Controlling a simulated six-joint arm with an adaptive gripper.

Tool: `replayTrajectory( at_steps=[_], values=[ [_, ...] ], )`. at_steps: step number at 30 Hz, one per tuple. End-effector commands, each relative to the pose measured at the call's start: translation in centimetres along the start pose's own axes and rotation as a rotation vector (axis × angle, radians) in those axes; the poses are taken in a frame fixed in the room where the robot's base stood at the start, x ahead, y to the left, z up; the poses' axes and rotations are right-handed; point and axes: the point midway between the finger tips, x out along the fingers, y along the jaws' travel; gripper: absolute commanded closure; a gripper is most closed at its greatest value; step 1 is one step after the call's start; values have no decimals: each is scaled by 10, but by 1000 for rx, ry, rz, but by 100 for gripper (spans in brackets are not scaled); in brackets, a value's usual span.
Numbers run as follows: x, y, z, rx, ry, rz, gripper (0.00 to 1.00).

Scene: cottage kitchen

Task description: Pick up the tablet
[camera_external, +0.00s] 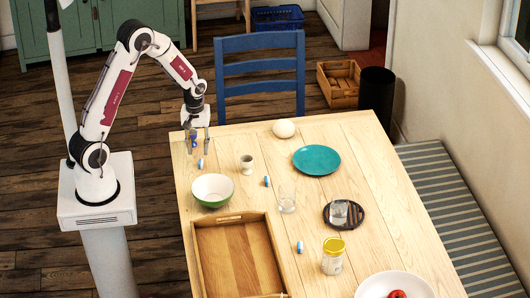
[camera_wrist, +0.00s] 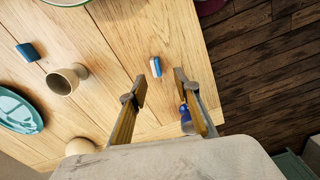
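Several small blue-and-white tablets lie on the wooden table. The nearest tablet (camera_external: 200,163) is by the table's far left corner, just below my gripper (camera_external: 198,149). A second tablet (camera_external: 267,181) lies beside a small cup, and a third tablet (camera_external: 299,247) lies right of the tray. In the wrist view, the nearest tablet (camera_wrist: 155,67) shows between and just beyond the fingertips of my gripper (camera_wrist: 160,83), and the second tablet (camera_wrist: 28,52) is at the left. My gripper is open, with nothing between its fingertips. A small blue piece shows by one finger; I cannot tell what it is.
The egg cup (camera_external: 247,165) and a green bowl (camera_external: 212,190) stand near the closest tablet. A teal plate (camera_external: 317,160), a round pale object (camera_external: 284,129), a glass (camera_external: 287,200), a wooden tray (camera_external: 199,255) and a yellow-lidded jar (camera_external: 332,257) are also on the table.

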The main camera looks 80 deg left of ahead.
Motion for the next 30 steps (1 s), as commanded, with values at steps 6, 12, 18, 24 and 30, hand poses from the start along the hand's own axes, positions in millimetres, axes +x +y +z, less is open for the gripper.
replayTrajectory(
  at_steps=[6, 12, 18, 24, 30],
  values=[
    [4, 1, 0, 0, -1, -1, 69],
    [20, 4, 2, 1, -2, -2, 69],
    [38, 8, 3, 1, -1, -1, 69],
    [50, 8, 2, 0, 0, 0, 69],
    [52, 8, 2, 0, 0, 1, 69]
  ],
)
